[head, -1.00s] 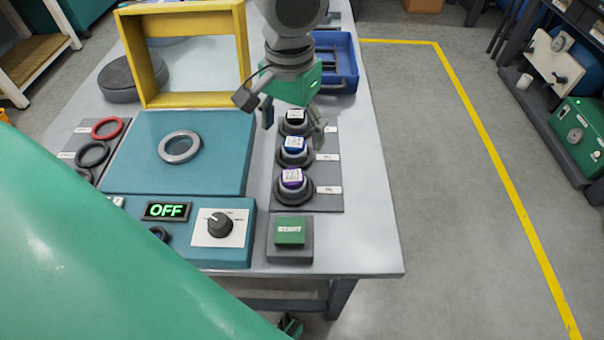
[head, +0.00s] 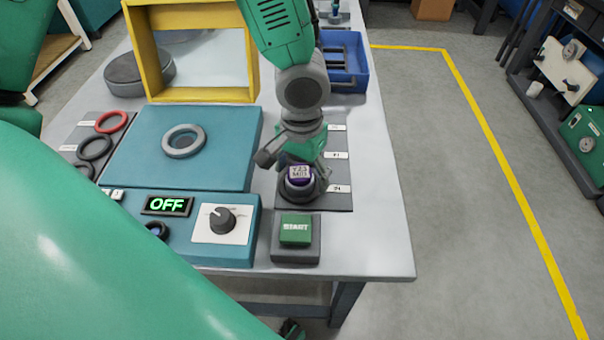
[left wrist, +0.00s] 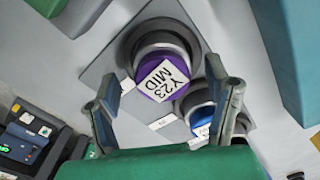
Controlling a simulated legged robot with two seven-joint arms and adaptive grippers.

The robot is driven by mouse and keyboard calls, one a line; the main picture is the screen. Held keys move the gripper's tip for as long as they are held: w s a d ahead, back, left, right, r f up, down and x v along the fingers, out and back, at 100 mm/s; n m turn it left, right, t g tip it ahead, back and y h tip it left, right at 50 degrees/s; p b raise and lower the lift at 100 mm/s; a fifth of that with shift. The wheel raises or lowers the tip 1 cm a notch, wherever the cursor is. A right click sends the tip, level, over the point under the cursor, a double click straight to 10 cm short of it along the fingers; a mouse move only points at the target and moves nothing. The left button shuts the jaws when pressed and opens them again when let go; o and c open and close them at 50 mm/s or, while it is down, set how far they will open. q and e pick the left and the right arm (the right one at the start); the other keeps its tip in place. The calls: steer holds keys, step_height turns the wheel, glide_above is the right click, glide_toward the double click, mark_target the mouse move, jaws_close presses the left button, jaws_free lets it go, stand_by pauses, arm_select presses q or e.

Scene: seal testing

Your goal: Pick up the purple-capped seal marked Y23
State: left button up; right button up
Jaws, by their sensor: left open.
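The purple-capped seal (head: 300,174) stands upright in a dark round holder on the grey mat (head: 340,200). Its white label reads Y23 MID in the left wrist view (left wrist: 163,80). My left gripper (head: 304,170) is open and empty just over this seal. In the left wrist view its two fingers (left wrist: 168,104) are spread wide, with the purple cap showing between and beyond them. A blue-capped seal (left wrist: 201,121) stands beside it, partly behind the right finger. In the head view my gripper and arm hide the other seals.
A green start button box (head: 295,238) stands just in front of the mat. The teal tester (head: 225,160), with an OFF display (head: 167,205) and a knob, lies to the left. A yellow frame (head: 190,95) and a blue tray (head: 347,70) stand farther back.

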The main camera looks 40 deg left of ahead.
arm_select(q)
steer(key=shift+a, duration=0.15)
steer(key=c, duration=0.4)
steer(key=shift+a, duration=0.1)
steer(key=c, duration=1.2)
